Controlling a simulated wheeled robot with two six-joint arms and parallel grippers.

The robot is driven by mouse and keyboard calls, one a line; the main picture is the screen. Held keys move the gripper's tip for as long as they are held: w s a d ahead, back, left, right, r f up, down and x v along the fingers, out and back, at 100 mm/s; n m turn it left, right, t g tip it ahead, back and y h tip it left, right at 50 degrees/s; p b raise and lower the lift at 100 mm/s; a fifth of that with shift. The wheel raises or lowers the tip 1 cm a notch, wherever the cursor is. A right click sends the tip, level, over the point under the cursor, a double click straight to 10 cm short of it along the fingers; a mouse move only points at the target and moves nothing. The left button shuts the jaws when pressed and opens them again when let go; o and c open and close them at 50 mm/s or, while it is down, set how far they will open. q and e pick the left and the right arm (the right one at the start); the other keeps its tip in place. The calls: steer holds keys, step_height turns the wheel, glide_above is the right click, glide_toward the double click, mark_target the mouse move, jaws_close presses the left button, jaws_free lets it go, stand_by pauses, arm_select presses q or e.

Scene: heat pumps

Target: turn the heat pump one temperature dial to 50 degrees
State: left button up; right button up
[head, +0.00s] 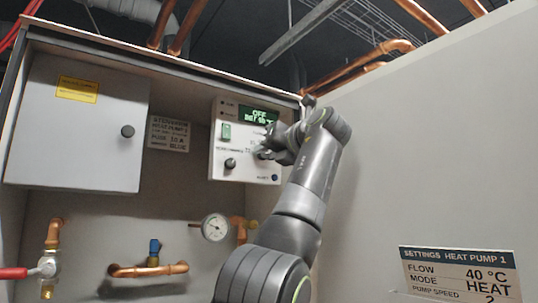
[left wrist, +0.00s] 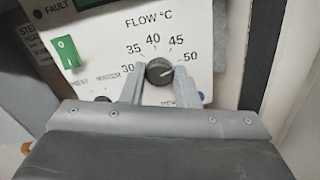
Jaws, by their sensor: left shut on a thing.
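The white control panel (head: 225,165) of heat pump 1 has a flow temperature dial, hidden behind my gripper in the head view. In the left wrist view the dark round dial (left wrist: 159,70) sits below a scale marked 30, 35, 40, 45 and 50. Its pale pointer mark points right, roughly toward 50. My left gripper (head: 268,152) is at the panel, its two grey fingers (left wrist: 158,88) shut on the dial from both sides. The green display (head: 258,115) reads OFF, with a set value below that looks like 50 °C. My right gripper is not in view.
A green switch (head: 226,131) and a lower black mode knob (head: 230,164) are close left of my gripper. A settings sign (head: 460,272) lists flow 40 °C and mode HEAT. A gauge (head: 215,227) and copper pipes (head: 150,270) are below the panel.

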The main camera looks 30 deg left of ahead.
arm_select(q)
steer(key=shift+m, duration=0.6)
steer(key=shift+r, duration=0.1)
steer(key=o, duration=1)
steer(key=shift+c, duration=0.2)
steer(key=shift+s+d+b, duration=0.1)
steer(key=shift+d+b, duration=0.2)
steer(key=shift+b, duration=0.1)
steer(key=b+v, duration=0.3)
steer(key=v, duration=1.3)
steer(key=shift+s+d, duration=0.15)
steer(key=shift+d, duration=0.2)
